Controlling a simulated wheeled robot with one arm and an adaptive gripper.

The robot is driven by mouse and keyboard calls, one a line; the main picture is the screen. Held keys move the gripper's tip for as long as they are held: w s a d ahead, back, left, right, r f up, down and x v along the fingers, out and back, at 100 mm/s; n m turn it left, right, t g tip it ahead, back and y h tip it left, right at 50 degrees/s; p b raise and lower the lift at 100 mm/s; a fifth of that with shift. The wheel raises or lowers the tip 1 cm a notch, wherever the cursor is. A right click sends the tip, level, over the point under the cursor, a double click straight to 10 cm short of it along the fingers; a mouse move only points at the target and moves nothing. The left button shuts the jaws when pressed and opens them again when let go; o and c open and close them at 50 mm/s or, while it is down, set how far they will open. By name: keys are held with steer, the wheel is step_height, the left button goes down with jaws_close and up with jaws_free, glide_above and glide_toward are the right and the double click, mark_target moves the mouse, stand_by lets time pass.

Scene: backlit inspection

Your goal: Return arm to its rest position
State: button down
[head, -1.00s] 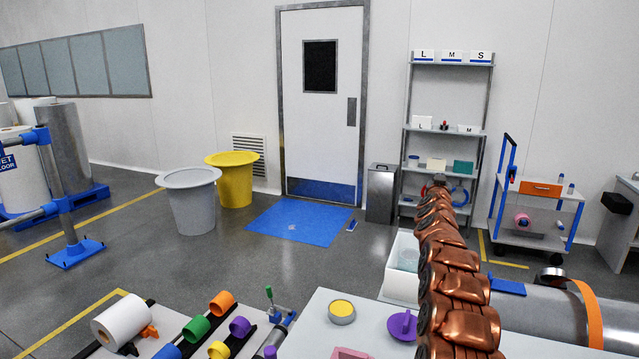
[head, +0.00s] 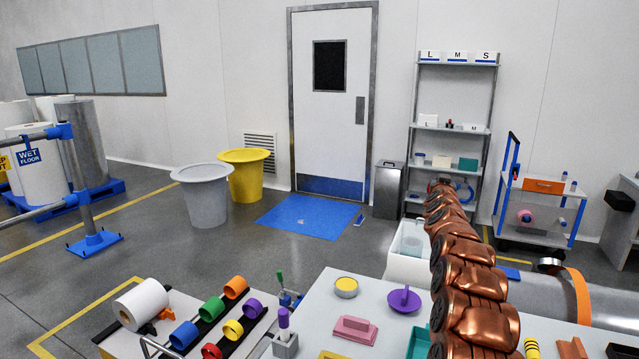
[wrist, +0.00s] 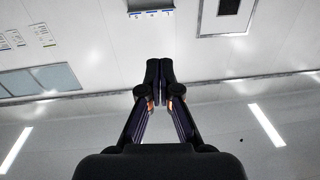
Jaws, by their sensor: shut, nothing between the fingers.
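My copper-coloured arm (head: 462,260) rises from the lower right of the head view and stretches away toward the shelf. My gripper (wrist: 160,75) shows in the wrist view with its dark fingers together and nothing between them. The wrist view is upside down: the ceiling lights, the wall and the door window (wrist: 228,8) lie beyond the fingers, and nothing is close to them. In the head view the gripper cannot be made out at the far end of the arm.
A white table (head: 312,308) below holds a pink block (head: 355,329), a purple disc (head: 404,299) and a yellow-topped tin (head: 346,287). Coloured rolls (head: 213,307) stand left. A white bin (head: 403,266) is beside my arm. The shelf (head: 455,125) and a trolley (head: 540,205) stand behind.

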steer(key=s+a+f+n+g+y, duration=0.1)
steer(key=s+a+n+g+y, duration=0.2)
steer(key=s+a, duration=0.65)
steer(key=s+a+n+g+y, duration=0.15)
steer(key=s+a+y, duration=0.45)
steer(key=a, duration=0.6)
steer(key=s+a+f+g, duration=0.3)
steer(key=s+a+g, duration=0.1)
steer(key=s, duration=0.5)
steer(key=s+d+f+g+h, duration=0.1)
steer(key=s+f+g, duration=0.2)
steer(key=s, duration=1.4)
steer(key=s+d+f+g+h, duration=0.1)
steer(key=s+f+g, duration=0.3)
steer(key=s, duration=1.4)
steer(key=s+d+f+g+h, duration=0.1)
steer(key=s+d+f+g, duration=0.2)
steer(key=s, duration=1.4)
step_height(320, 180, down, 2)
steer(key=shift+s+d+f, duration=0.15)
steer(key=shift+d+f, duration=0.05)
